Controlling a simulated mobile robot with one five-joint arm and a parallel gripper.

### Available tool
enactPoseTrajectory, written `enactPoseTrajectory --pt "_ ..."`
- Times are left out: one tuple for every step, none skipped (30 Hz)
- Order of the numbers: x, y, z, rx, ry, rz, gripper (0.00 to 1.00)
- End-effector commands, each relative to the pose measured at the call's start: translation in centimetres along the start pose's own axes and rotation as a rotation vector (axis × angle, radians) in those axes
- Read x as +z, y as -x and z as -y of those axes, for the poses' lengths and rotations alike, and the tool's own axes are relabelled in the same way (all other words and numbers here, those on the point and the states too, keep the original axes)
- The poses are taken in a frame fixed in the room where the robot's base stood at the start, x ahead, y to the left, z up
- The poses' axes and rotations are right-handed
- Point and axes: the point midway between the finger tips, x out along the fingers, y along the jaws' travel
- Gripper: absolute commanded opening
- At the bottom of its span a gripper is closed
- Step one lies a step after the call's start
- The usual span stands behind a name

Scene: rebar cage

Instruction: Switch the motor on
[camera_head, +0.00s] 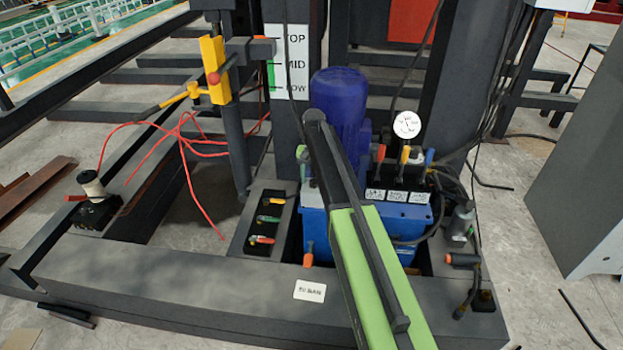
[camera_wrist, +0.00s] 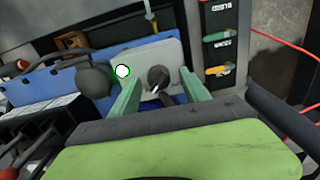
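The blue motor (camera_head: 340,105) stands upright on a blue tank (camera_head: 315,225) in the head view. In the wrist view a dark round knob (camera_wrist: 158,77) with a white mark sits on a pale plate (camera_wrist: 145,54). A white round lamp or button with a green rim (camera_wrist: 122,72) is left of the knob. My gripper (camera_wrist: 160,76) is open, with one green finger on each side of the knob. Gaps show between the fingers and the knob; I cannot tell its depth from the plate. In the head view my arm hides the gripper and most of the plate.
Three levers (camera_head: 405,155) and a gauge (camera_head: 407,125) stand right of the motor. A valve panel (camera_head: 265,222) with coloured handles is left of it, also in the wrist view (camera_wrist: 218,45). Red hoses (camera_head: 185,145) hang left. Dark beams surround the unit.

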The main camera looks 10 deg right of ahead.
Motion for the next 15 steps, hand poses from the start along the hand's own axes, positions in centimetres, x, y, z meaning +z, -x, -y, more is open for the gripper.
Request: enactPoseTrajectory --pt "0.0 0.0 0.0 0.000 0.000 0.000 0.54" --pt "0.0 0.0 0.0 0.000 0.000 0.001 0.54" --pt "0.0 0.0 0.0 0.001 0.000 0.001 0.54" --pt "0.0 0.0 0.0 0.001 0.000 0.001 0.54" --pt "0.0 0.0 -0.1 0.001 0.000 0.001 0.54" --pt "0.0 0.1 -0.1 0.001 0.000 0.001 0.54" --pt "0.0 0.2 -0.1 0.001 0.000 0.001 0.54" --pt "0.1 0.3 -0.1 0.001 0.000 0.001 0.54" --pt "0.1 0.6 -0.1 0.001 0.000 0.001 0.54" --pt "0.0 0.9 -0.1 0.001 0.000 0.002 0.54" --pt "0.0 1.2 -0.1 0.001 0.000 0.002 0.54" --pt "0.0 1.7 -0.1 0.001 0.000 0.002 0.54" --pt "0.0 2.2 -0.1 0.001 0.000 0.002 0.54" --pt "0.0 2.7 -0.1 0.001 0.000 0.002 0.54" --pt "0.0 3.5 0.0 0.001 0.000 0.002 0.54"
